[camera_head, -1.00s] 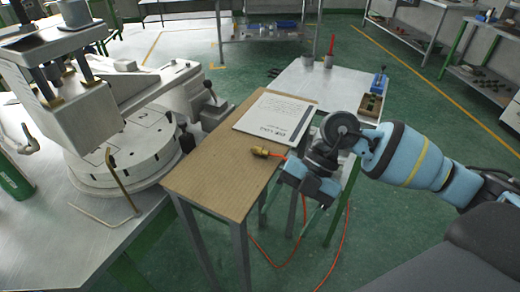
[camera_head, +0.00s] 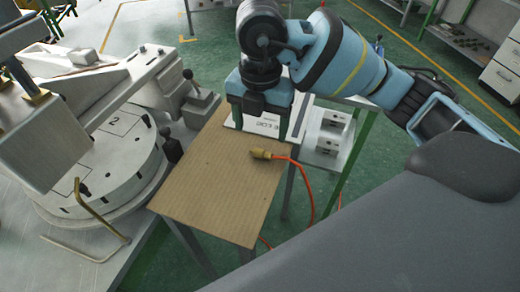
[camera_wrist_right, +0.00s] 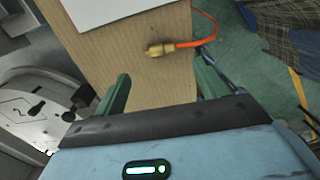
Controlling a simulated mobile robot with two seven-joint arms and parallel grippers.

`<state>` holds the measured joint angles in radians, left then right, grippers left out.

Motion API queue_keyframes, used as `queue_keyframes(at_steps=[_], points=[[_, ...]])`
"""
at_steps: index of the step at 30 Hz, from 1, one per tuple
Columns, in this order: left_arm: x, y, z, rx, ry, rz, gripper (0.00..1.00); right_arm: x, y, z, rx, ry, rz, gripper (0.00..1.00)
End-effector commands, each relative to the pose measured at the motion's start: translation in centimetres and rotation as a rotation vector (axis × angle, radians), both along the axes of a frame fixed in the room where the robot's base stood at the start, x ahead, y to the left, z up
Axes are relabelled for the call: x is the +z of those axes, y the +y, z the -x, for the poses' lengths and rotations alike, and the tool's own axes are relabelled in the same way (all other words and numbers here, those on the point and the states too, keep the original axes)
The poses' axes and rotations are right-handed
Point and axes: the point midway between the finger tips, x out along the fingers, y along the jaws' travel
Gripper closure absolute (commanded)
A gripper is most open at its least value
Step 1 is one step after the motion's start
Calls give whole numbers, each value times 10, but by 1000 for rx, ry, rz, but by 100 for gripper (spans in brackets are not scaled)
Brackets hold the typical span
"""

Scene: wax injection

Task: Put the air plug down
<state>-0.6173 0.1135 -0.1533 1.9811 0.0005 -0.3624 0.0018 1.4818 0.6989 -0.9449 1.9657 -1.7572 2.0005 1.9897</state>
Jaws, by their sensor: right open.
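The brass air plug (camera_head: 262,154) lies on the brown wooden table top, with its orange hose running off the right edge. It also shows in the right wrist view (camera_wrist_right: 160,50), beyond the fingers. My right gripper (camera_head: 266,126) is over the far part of the table, just beyond the plug in the head view, and covers part of the white booklet. Its green fingers (camera_wrist_right: 163,88) are spread apart with nothing between them, and the plug is clear of them. My left gripper is not in view.
The white booklet (camera_head: 242,124) lies at the table's far end. A round, numbered machine table (camera_head: 100,172) with a bent brass rod (camera_head: 92,210) stands to the left. The near part of the wooden table (camera_head: 208,205) is bare.

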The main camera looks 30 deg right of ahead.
Motion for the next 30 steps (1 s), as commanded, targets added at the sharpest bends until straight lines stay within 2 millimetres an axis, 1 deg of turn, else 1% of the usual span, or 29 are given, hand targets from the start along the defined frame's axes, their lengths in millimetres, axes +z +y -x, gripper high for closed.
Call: queue_keyframes(at_steps=[1,3,9,11,18,21,24,30], points=[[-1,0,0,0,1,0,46,-8,0,0,0,4,1,27],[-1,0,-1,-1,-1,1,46,-15,0,1,1,6,0,27],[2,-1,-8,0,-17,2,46,-20,0,0,1,1,0,27],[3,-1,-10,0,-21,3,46,-25,-1,0,1,4,0,27],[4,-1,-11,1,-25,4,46,-58,-3,0,0,5,0,27],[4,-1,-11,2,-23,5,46,-67,-3,0,2,4,0,27],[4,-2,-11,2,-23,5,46,-70,-3,0,2,1,0,27],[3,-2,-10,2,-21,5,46,-70,-3,0,1,1,-1,27]])
